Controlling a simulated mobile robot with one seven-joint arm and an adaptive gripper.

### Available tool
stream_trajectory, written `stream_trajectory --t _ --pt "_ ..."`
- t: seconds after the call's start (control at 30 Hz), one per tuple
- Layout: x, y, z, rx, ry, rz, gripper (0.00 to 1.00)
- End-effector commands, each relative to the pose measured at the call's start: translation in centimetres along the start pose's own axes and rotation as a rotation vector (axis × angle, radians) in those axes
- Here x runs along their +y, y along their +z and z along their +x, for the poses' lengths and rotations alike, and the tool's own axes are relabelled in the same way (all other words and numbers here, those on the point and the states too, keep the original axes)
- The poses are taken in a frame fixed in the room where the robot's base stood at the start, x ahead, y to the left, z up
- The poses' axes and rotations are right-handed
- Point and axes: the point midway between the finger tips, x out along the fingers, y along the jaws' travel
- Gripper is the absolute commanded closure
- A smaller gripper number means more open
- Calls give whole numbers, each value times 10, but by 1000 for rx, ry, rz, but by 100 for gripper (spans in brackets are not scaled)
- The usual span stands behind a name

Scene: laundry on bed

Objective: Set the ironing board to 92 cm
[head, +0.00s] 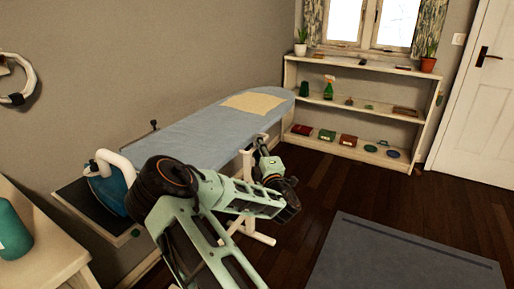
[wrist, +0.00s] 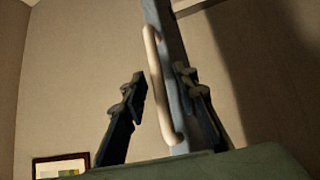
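The ironing board (head: 205,125) has a pale blue top and stands along the wall on white legs (head: 248,168). In the wrist view, its blue-grey edge (wrist: 172,60) runs from top to bottom. A cream bar handle (wrist: 157,85) lies along that edge. My gripper (head: 262,142) is beside the board's near edge, toward its far end. In the wrist view, my gripper (wrist: 163,90) is open, with one finger on each side of the handle and edge. A gap shows between the left finger and the handle. I cannot tell whether the right finger touches. No height marking is readable.
A cream cloth (head: 254,102) lies on the board. A blue and white iron (head: 108,185) sits on the rest (head: 72,198) at the board's near end. A shelf (head: 300,75) stands beyond. A grey mat (head: 400,255) covers part of the floor. A dresser (head: 45,245) is at left.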

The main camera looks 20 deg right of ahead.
Motion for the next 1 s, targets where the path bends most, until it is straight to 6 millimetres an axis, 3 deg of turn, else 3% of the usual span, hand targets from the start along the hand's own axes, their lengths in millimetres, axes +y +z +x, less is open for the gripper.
stream_trajectory --t 0.2,0.43,0.83,1.0 --pt "0 0 0 0 0 0 74" --pt "0 0 0 0 0 0 99" --pt "1 0 0 0 0 1 100" --pt "27 -3 4 0 6 3 100"
